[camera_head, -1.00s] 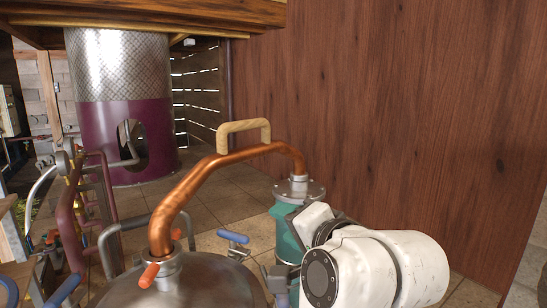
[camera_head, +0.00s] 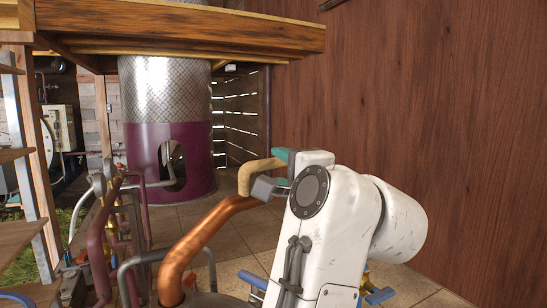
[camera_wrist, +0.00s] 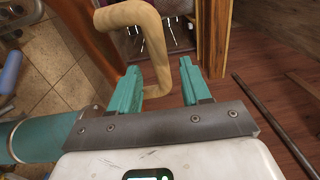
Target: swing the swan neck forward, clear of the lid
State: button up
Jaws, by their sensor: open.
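The copper swan neck (camera_head: 200,240) rises from the lower edge of the head view and slopes up to the right, where my arm hides its far end. Its tan handle (camera_head: 254,175) stands on top of the pipe; it also shows in the wrist view (camera_wrist: 152,38). My gripper (camera_head: 282,157) is at the right end of the handle. Only a sliver of the metal lid (camera_head: 218,299) shows at the bottom.
A wooden wall (camera_head: 440,130) stands close on the right. A purple and metal column (camera_head: 168,150) stands behind. Maroon pipes (camera_head: 112,235) are at the left. Tiled floor (camera_head: 235,230) lies between.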

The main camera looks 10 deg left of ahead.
aim_at(275, 165)
jog(key=shift+p+x, duration=0.45)
jog(key=shift+x, duration=1.75)
grip_shut()
